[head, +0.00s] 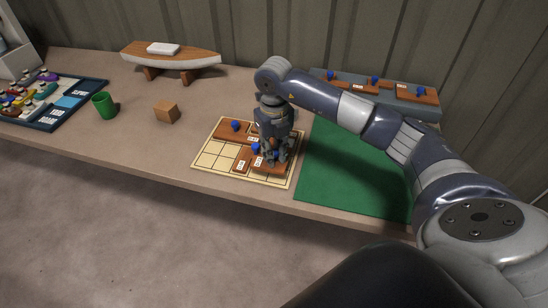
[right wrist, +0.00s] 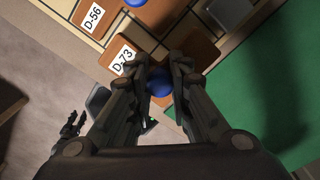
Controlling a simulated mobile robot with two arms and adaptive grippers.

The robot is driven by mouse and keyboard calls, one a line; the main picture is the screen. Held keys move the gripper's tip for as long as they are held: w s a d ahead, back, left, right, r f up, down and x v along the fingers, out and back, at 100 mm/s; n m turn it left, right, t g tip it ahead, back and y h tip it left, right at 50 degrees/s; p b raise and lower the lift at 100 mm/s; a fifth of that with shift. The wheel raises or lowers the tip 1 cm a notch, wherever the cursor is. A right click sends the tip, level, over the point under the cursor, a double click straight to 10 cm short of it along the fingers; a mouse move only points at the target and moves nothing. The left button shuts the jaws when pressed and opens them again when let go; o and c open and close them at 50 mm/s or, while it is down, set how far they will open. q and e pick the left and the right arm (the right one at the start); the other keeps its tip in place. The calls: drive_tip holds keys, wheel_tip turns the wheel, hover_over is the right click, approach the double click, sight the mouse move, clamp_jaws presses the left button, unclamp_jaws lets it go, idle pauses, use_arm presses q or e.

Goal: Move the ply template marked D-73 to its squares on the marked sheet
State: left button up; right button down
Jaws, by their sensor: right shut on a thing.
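The ply template D-73 (right wrist: 195,50) is a brown board with a white label and a blue knob. My right gripper (right wrist: 160,84) is shut on that knob. In the head view, the right gripper (head: 272,160) is over the front right part of the marked sheet (head: 208,161), a pale board with dark grid lines. D-73 (head: 270,170) is partly hidden under it there. I cannot tell whether D-73 touches the sheet. Template D-56 (right wrist: 88,15) lies close beside D-73. A small dark claw-like shape at the left of the right wrist view may be my left gripper (right wrist: 72,125).
Another knobbed template (head: 228,127) lies at the sheet's back. A green mat (head: 345,185) to the right is clear. A grey rack (head: 345,77) behind it holds several templates. A wooden block (head: 166,112), green cup (head: 104,106), boat model (head: 170,58) and blue-edged tray (head: 93,87) stand left.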

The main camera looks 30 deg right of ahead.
sight(274, 150)
drive_tip(key=shift+w+d+f, duration=0.1)
drive_tip(key=shift+w+f, duration=0.1)
wheel_tip(274, 150, down, 3)
drive_tip(key=shift+r+p, duration=0.1)
drive_tip(key=shift+p, duration=0.45)
drive_tip(key=shift+f, duration=0.35)
drive_tip(key=c, duration=1.5)
unclamp_jaws()
drive_tip(key=shift+r, duration=0.15)
drive_tip(key=shift+r, duration=0.25)
wheel_tip(274, 150, up, 12)
drive_tip(key=shift+f+b, duration=0.2)
drive_tip(key=shift+b, duration=0.85)
